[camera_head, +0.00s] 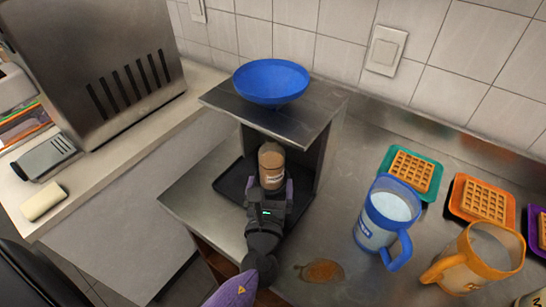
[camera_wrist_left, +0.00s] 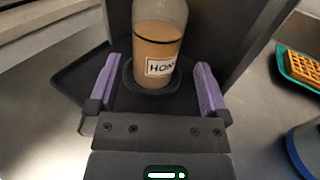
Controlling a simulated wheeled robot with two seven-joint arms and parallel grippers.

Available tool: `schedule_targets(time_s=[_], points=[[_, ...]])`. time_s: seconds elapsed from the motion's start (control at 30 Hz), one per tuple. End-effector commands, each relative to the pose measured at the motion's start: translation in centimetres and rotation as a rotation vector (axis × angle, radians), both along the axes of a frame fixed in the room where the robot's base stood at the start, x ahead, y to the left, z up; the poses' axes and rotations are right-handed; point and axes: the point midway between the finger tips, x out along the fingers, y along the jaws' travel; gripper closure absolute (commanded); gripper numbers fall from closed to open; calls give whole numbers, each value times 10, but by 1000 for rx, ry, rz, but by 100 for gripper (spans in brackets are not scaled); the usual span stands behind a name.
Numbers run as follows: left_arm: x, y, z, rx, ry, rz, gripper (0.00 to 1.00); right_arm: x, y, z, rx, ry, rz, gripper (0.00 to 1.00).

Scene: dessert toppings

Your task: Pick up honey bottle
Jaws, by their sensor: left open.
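The honey bottle (camera_head: 271,160) stands upright under a small metal shelf (camera_head: 310,103) in the head view. It is clear with a brown filling and a white label that shows "HON" in the left wrist view (camera_wrist_left: 159,45). My left gripper (camera_head: 271,188) is open in front of the bottle. In the left wrist view its two purple fingers (camera_wrist_left: 158,88) sit on either side of the bottle's lower part, with a gap on both sides. The bottle's top is cut off in the wrist view. My right gripper is not in view.
A blue bowl (camera_head: 271,82) rests on the shelf top. To the right are a blue mug (camera_head: 372,222), an orange mug (camera_head: 472,259) and waffles on a teal tray (camera_head: 434,185) and an orange tray (camera_head: 457,205). A brown spill (camera_head: 321,272) marks the counter.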

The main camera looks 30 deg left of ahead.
Motion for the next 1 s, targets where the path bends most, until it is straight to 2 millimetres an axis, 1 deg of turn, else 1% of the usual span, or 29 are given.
schedule_targets(time_s=[0.03, 0.17, 0.3, 0.4, 0.5, 0.63, 0.67, 0.7, 0.77, 0.8, 0.97, 1.0], points=[[9, 3, 0, 0, -2, 0, 0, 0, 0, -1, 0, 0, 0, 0], [26, 11, -1, 0, -1, 0, 0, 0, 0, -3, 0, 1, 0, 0], [53, 24, -4, 0, -1, 1, 0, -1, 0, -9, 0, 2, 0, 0], [65, 28, -4, 0, 0, -1, 0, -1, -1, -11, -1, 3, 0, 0], [69, 30, -3, 0, 1, 0, 0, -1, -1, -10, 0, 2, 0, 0], [68, 30, -3, 0, 1, 0, 0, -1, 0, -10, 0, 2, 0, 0], [68, 30, -3, 0, 1, 0, 4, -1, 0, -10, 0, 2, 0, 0], [68, 30, -3, 0, 1, -1, 13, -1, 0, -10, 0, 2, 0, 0], [68, 30, -3, 0, 1, -1, 25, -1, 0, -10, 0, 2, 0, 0], [68, 30, -3, 0, 1, -1, 34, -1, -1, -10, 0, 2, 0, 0], [68, 30, -3, 0, 1, -1, 68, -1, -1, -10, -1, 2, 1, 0], [68, 30, -3, 0, 1, -1, 76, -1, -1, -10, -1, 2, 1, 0]])
